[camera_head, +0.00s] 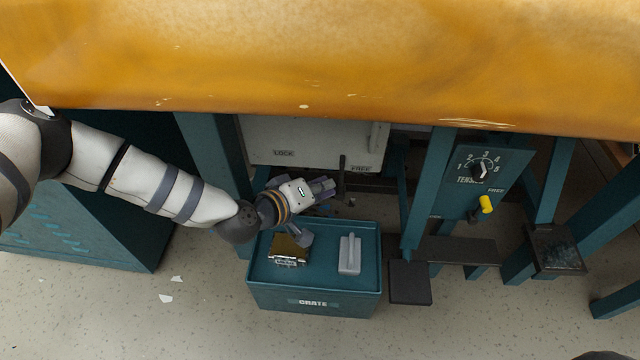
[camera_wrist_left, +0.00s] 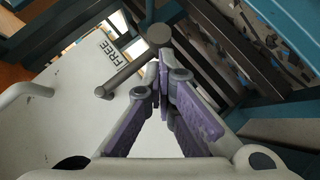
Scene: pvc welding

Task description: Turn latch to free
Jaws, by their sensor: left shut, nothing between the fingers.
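A white panel (camera_head: 310,140) under the orange surface carries LOCK at its left and FREE at its right. A dark latch lever (camera_head: 342,178) stands upright just left of the FREE label. In the left wrist view the latch shows as a grey bar (camera_wrist_left: 128,73) with a round end, near FREE. My left gripper (camera_head: 328,187) is shut and empty, close beside the lever. In the left wrist view its purple-padded fingers (camera_wrist_left: 162,78) meet right of the bar; whether they touch it is unclear. My right gripper is not in view.
A teal crate (camera_head: 315,300) below the gripper holds a gold-topped block (camera_head: 289,248) and a grey block (camera_head: 349,255). Teal posts (camera_head: 430,195) flank the panel.

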